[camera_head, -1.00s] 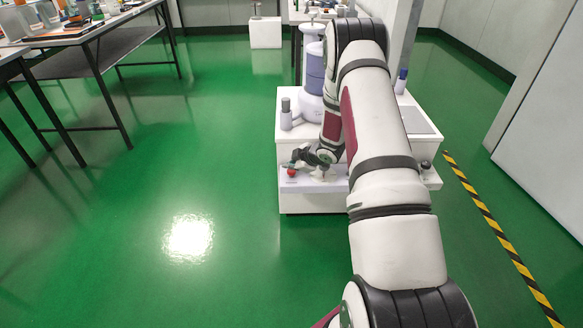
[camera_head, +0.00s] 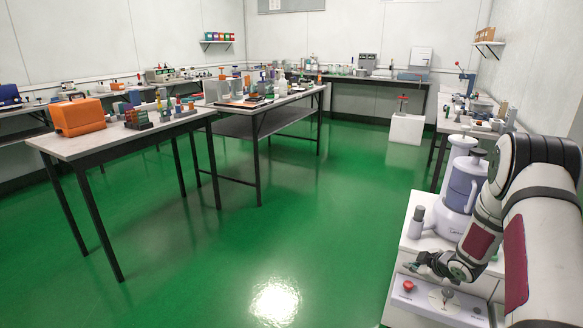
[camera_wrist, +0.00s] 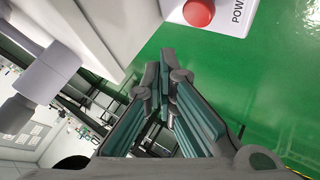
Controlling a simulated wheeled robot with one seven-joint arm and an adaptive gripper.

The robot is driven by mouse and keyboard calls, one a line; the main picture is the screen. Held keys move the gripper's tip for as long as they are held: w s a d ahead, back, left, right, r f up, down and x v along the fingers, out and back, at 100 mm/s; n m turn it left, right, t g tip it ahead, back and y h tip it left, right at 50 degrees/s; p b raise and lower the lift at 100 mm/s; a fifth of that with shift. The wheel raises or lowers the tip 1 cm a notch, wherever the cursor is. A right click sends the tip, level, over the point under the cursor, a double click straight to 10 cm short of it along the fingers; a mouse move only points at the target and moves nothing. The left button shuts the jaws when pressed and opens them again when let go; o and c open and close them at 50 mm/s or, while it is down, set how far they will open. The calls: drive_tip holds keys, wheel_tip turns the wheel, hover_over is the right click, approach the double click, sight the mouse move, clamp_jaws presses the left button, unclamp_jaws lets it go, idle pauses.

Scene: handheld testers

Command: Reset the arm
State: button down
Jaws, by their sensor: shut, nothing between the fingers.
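My arm reaches in from the right side of the head view, bent down over a white machine (camera_head: 408,250). My gripper (camera_head: 422,262) is shut and empty, just above the machine's front panel. In the wrist view my gripper (camera_wrist: 167,62) has its fingertips together with nothing between them. A red button (camera_head: 408,286) sits on the front panel below the gripper. The button also shows at the top of the wrist view (camera_wrist: 198,12), beside partly cut-off lettering, apart from the fingertips.
The machine carries a blue-and-white vessel (camera_head: 462,182) and a small grey-topped post (camera_head: 416,222) close to my gripper. A table with an orange case (camera_head: 78,115) stands at the left. A second table (camera_head: 310,93) stands behind it. The green floor (camera_head: 290,235) between is clear.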

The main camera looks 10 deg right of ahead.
wheel_tip(320, 180, up, 11)
drive_tip(key=m+g+h, duration=0.1)
drive_tip(key=m+h, duration=0.1)
drive_tip(key=s+a+r+m+g+h, duration=0.1)
drive_tip(key=s+a+r+m, duration=0.1)
drive_tip(key=s+a+r, duration=0.5)
drive_tip(key=s+a+r+m+g+h, duration=0.15)
drive_tip(key=s+r, duration=0.35)
drive_tip(key=r, duration=0.6)
drive_tip(key=s+a+r+m+g+y, duration=0.15)
drive_tip(key=s+a, duration=0.45)
drive_tip(key=s, duration=0.6)
drive_tip(key=s+a+r+m+g+y, duration=0.15)
drive_tip(key=s+a, duration=0.45)
drive_tip(key=s, duration=0.7)
drive_tip(key=s+a+r+m+g+y, duration=0.1)
drive_tip(key=s+a+r+m+g, duration=0.1)
drive_tip(key=s+a, duration=0.75)
drive_tip(key=s+d+r+t+p, duration=0.1)
drive_tip(key=r+t+p, duration=0.1)
drive_tip(key=r+p, duration=1.3)
drive_tip(key=s+d+r+t+p, duration=0.1)
drive_tip(key=d+r+p, duration=0.1)
drive_tip(key=r+p, duration=1.2)
wheel_tip(320, 180, up, 2)
drive_tip(key=shift+d+r+t+p, duration=0.2)
drive_tip(key=shift+r+t+p, duration=0.05)
drive_tip(key=shift+t+p, duration=0.15)
drive_tip(key=shift+d+h, duration=0.1)
drive_tip(key=shift+h, duration=0.15)
